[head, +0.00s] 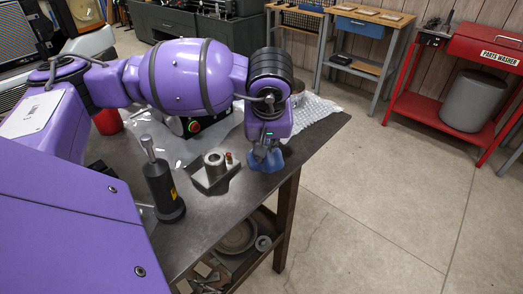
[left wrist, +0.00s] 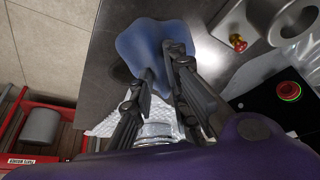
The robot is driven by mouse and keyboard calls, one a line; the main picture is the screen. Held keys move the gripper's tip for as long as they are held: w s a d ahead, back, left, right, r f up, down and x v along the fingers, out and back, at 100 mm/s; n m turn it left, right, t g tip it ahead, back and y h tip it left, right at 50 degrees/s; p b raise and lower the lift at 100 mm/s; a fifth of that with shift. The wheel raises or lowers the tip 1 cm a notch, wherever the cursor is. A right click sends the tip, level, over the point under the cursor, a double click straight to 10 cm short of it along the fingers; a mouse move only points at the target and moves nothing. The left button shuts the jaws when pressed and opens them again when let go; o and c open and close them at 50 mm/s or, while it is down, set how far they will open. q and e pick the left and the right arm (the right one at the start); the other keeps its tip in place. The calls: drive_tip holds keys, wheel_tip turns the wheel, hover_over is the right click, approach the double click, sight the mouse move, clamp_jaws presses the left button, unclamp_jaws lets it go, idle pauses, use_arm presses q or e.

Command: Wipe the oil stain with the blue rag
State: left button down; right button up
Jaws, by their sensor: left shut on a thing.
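The blue rag (head: 272,164) is bunched at the front right part of the dark metal workbench (head: 226,214). My left gripper (head: 266,151) is over it with its fingers shut on the cloth. In the left wrist view the rag (left wrist: 148,38) spreads out beyond the fingertips of my left gripper (left wrist: 161,62), close to the bench top. A dark patch (left wrist: 121,73) shows on the bench beside the rag; I cannot tell whether it is the oil stain or a shadow. My right gripper is not in view.
A metal block with a cylinder (head: 214,164) and a small brass fitting (head: 229,158) stand left of the rag. A black bottle jack (head: 160,185) is nearer. White bubble wrap (head: 318,112) lies behind. The bench edge is close on the right.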

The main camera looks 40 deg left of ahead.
use_arm(q)
drive_tip(key=shift+w+d+f+b, duration=0.15)
drive_tip(key=shift+w+b, duration=0.25)
drive_tip(key=shift+w, duration=1.75)
drive_tip(key=shift+w+d+b, duration=0.2)
drive_tip(key=shift+w+b, duration=0.5)
drive_tip(key=shift+w, duration=1.05)
drive_tip(key=shift+s+a+r+p, duration=0.1)
drive_tip(key=shift+s+p, duration=0.1)
drive_tip(key=shift+s, duration=0.7)
drive_tip(key=shift+s+a+r+p, duration=0.1)
drive_tip(key=shift+s+p, duration=0.1)
drive_tip(key=shift+s, duration=0.7)
drive_tip(key=shift+s+a+f, duration=0.1)
drive_tip(key=shift+s, duration=0.95)
drive_tip(key=shift+s+f, duration=0.1)
drive_tip(key=shift+s, duration=0.9)
drive_tip(key=shift+s+a, duration=0.1)
drive_tip(key=shift+s, duration=1.5)
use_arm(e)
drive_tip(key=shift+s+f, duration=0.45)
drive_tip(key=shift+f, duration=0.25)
use_arm(q)
drive_tip(key=shift+r, duration=0.1)
